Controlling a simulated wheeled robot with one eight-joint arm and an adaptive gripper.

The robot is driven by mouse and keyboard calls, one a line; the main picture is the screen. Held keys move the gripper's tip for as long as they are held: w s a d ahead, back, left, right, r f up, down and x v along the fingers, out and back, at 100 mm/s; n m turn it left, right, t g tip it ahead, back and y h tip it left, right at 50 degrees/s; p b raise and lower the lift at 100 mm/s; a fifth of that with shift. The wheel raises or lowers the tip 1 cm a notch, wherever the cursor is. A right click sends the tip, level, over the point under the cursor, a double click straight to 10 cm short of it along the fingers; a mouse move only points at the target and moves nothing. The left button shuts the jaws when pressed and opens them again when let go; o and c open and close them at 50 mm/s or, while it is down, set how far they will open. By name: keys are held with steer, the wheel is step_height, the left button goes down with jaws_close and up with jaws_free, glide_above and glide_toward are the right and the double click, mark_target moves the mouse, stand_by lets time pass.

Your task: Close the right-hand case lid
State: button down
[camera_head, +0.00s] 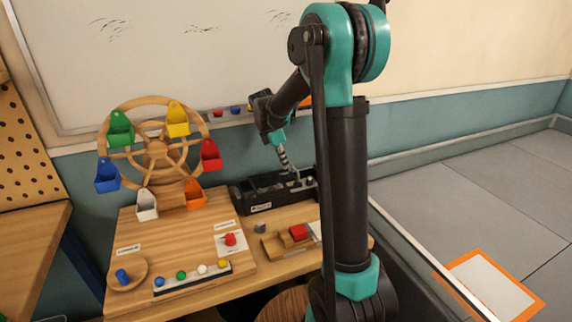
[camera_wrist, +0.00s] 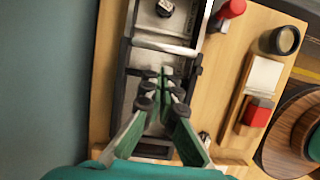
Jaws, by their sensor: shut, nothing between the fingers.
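A long black case (camera_head: 262,196) stands at the back of the wooden table, below the whiteboard. It also shows in the wrist view (camera_wrist: 121,85), with a dark knob-like part in its far section. My gripper (camera_head: 295,176) is over the right part of the case. In the wrist view its green fingers (camera_wrist: 161,76) come together over a pale grey surface in the case, with nothing seen between them. My arm hides the case's right end in the head view. I cannot tell which part is the right-hand lid, how far it stands open, or whether my fingertips touch it.
A wooden wheel (camera_head: 157,152) with coloured buckets stands left of the case. In front are a red block (camera_head: 299,231) on a wooden tray, a small grey cylinder (camera_head: 260,228) and a strip of coloured balls (camera_head: 190,281). The wall is close behind the case.

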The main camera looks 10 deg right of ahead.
glide_above(259, 184)
steer(key=shift+s, duration=0.1)
steer(key=d+r+t+h, duration=0.1)
steer(key=d+r+h, duration=0.3)
steer(key=d+r, duration=0.15)
steer(key=x, duration=0.9)
steer(key=w+d, duration=0.1)
steer(key=d, duration=0.7)
steer(key=shift+w, duration=0.35)
